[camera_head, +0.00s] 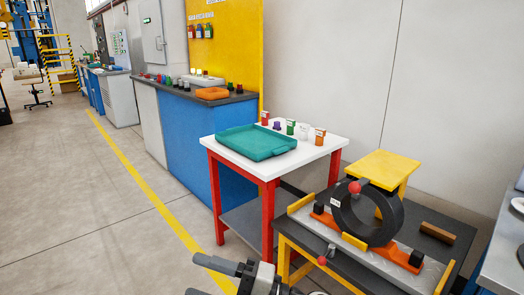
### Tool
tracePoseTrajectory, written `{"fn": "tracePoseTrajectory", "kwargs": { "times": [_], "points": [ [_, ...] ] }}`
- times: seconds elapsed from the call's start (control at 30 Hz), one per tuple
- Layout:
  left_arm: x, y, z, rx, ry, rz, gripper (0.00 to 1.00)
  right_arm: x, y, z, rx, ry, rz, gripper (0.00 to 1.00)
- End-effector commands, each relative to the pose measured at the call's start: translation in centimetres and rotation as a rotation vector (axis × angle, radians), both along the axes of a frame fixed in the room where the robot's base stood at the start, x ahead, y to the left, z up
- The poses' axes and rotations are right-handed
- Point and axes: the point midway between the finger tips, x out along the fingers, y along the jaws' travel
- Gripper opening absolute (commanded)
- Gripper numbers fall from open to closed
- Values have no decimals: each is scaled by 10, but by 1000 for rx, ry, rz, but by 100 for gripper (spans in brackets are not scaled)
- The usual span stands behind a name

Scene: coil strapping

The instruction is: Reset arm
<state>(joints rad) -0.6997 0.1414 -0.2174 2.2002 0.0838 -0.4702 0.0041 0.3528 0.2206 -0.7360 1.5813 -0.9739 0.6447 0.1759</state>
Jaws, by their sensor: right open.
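My right gripper (196,276) is at the bottom of the view, left of the centre, with its fingers pointing left. Its two fingers are apart with only floor visible between them, and the lower finger is partly cut off by the frame edge. A black coil (346,222) stands upright on a low yellow-framed bench (303,254) at the lower right, well to the right of the gripper. Orange supports are at the coil's base. My left gripper is not in view.
A white-topped table (325,145) with red legs holds a teal tray (254,142) and several small coloured items. A yellow stand (384,166) is behind the coil. A brown block (437,233) lies on the bench. Open floor (90,220) lies to the left.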

Motion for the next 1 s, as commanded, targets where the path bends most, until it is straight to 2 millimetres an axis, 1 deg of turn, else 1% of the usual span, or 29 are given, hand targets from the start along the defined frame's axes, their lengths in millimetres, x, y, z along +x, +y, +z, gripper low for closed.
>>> {"fn": "tracePoseTrajectory", "kwargs": {
  "times": [0.03, 0.07, 0.1, 0.17, 0.2, 0.23, 0.27, 0.3, 0.37, 0.4, 0.43, 0.5, 0.6, 0.7, 1.0],
  "points": [
    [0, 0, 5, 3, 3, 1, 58, 2, -16, 6, 113, 136, -114, 57],
    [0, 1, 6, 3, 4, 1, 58, 5, -29, 6, 174, 218, -185, 57],
    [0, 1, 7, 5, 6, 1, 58, 10, -47, 3, 247, 328, -283, 57],
    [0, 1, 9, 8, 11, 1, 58, 13, -78, -10, 338, 505, -426, 57],
    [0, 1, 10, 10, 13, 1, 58, 12, -100, -24, 387, 627, -520, 57],
    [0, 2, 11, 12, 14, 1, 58, 8, -117, -35, 419, 721, -588, 57],
    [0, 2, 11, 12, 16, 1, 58, 3, -132, -48, 445, 814, -654, 57],
    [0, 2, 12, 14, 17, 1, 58, -7, -152, -66, 472, 937, -736, 57],
    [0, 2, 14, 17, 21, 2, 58, -27, -178, -92, 499, 1111, -842, 57],
    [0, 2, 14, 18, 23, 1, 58, -42, -192, -106, 508, 1212, -899, 57],
    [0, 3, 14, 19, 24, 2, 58, -54, -200, -116, 511, 1281, -935, 57],
    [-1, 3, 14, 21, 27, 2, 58, -78, -214, -134, 514, 1417, -999, 57],
    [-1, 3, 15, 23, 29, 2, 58, -104, -226, -149, 510, 1548, -1052, 57],
    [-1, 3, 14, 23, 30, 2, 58, -117, -230, -155, 506, 1610, -1075, 57],
    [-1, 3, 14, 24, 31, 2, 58, -119, -231, -157, 504, 1621, -1078, 57]
  ]
}}
